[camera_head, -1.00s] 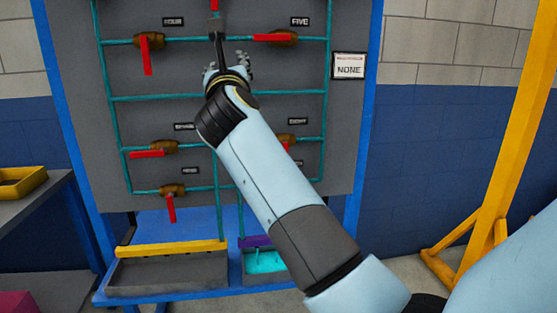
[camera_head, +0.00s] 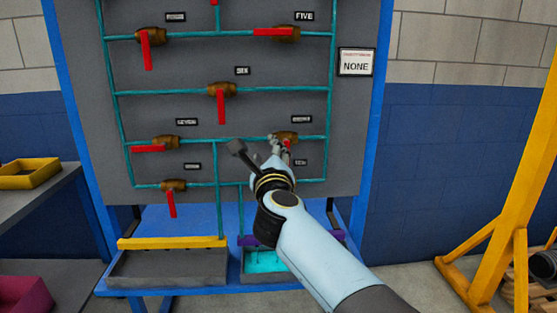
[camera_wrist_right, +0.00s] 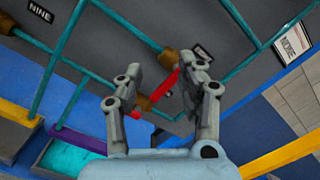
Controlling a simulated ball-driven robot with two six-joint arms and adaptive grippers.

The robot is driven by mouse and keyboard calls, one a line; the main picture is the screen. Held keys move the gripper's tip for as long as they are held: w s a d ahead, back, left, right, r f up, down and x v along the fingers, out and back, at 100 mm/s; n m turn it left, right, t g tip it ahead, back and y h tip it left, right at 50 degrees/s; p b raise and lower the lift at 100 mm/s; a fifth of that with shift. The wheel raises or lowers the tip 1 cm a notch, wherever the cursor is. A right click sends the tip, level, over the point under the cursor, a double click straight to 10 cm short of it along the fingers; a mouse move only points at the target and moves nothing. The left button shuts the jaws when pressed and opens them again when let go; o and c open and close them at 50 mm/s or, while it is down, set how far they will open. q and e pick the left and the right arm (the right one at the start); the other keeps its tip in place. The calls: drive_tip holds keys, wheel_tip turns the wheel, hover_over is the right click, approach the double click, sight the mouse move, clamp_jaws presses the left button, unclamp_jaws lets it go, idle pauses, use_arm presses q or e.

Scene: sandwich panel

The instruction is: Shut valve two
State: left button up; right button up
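No label reading two shows in either view. A red handle (camera_head: 214,2) is cut off at the top of the head view, its label out of sight. My right gripper (camera_head: 262,149) is in front of the lower right of the panel, by the brass valve under the label EIGHT (camera_head: 285,136). In the right wrist view my right gripper (camera_wrist_right: 166,70) has its fingers spread. That valve's red handle (camera_wrist_right: 166,86) appears between them, crosswise to its pipe; contact cannot be told. My left gripper is not in view.
The grey panel (camera_head: 345,150) carries teal pipes and several red-handled valves, including valve six (camera_head: 221,95) with its handle down and valve five (camera_head: 275,32) with its handle along the pipe. A sign reads NONE (camera_head: 356,62). Trays (camera_head: 165,268) stand below. A yellow frame (camera_head: 500,230) stands right.

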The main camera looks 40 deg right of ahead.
drive_tip(key=shift+s+d+f+n, duration=0.2)
drive_tip(key=shift+f+n, duration=0.1)
drive_tip(key=shift+f, duration=0.3)
